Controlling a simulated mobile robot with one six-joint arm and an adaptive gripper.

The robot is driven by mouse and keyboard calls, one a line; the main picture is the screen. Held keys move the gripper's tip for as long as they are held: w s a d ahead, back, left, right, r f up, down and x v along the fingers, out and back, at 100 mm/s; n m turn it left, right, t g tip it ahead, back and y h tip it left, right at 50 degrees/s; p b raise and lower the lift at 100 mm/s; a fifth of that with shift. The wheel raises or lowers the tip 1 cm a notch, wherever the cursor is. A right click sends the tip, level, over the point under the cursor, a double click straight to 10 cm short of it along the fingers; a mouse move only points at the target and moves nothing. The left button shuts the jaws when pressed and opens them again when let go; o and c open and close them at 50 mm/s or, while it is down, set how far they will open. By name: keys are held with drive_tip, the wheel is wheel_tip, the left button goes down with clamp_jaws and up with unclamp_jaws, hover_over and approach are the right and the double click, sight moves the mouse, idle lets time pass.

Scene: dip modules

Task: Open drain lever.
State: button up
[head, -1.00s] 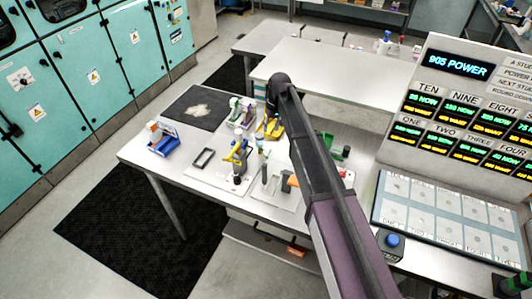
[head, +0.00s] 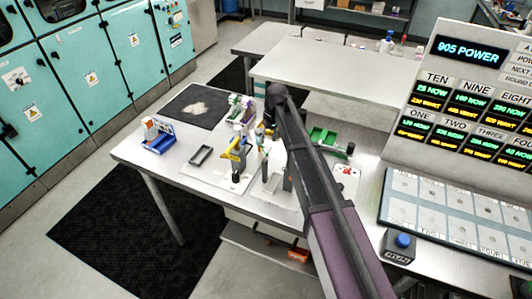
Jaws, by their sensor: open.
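My arm reaches in from the lower right over the steel workbench (head: 165,165), its dark joint above the middle of the bench. My gripper (head: 268,126) hangs beyond that joint, small, dark and partly hidden; it is open, and I see nothing held in it. Left of and below it, a yellow-handled fixture (head: 233,153) stands on a white base plate. Another pale plate with a grey upright (head: 271,183) is right of that. I cannot tell which part is the drain lever; my arm covers part of the bench.
A blue tray (head: 160,143) is at the bench's left, a dark mat (head: 189,108) at its back left and a grey frame (head: 201,155) in between. A green fixture (head: 323,137) lies right of my arm. A sloped display console (head: 470,105) stands at the right.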

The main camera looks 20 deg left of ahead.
drive_tip(key=shift+s+a+f+b, duration=0.15)
drive_tip(key=shift+a+f+b, duration=0.05)
drive_tip(key=shift+f+b, duration=1.1)
drive_tip(key=shift+s+a+f+b, duration=0.15)
drive_tip(key=shift+f+b, duration=0.95)
drive_tip(key=shift+f, duration=0.3)
clamp_jaws()
